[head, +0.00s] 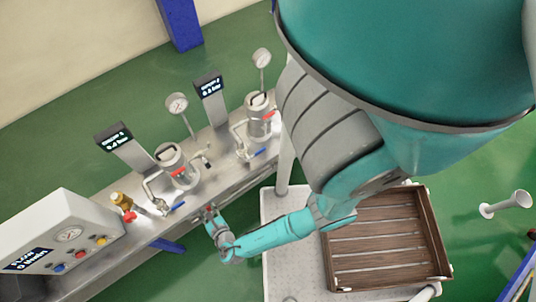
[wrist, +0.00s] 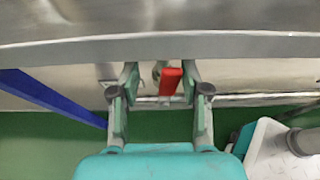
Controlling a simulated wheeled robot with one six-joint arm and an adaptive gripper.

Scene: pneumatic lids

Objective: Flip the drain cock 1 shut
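In the wrist view a red lever (wrist: 171,82), which looks like a drain cock's handle, hangs beneath the bench's front edge, with a small metal fitting beside it. I cannot read a number on it. My gripper (wrist: 159,76) is open, with one finger on each side of the red lever. Gaps show on both sides, wider on the left, so it does not look gripped. In the head view my gripper (head: 210,213) is at the front edge of the steel bench (head: 205,186), and the red lever under the edge is hidden there.
Two steel vessels (head: 176,165) (head: 258,112) with dial gauges, displays and blue levers stand on the bench. A brass valve with a red handle (head: 128,211) and a grey control box (head: 62,237) are at left. A wooden crate (head: 436,228) lies right of my forearm.

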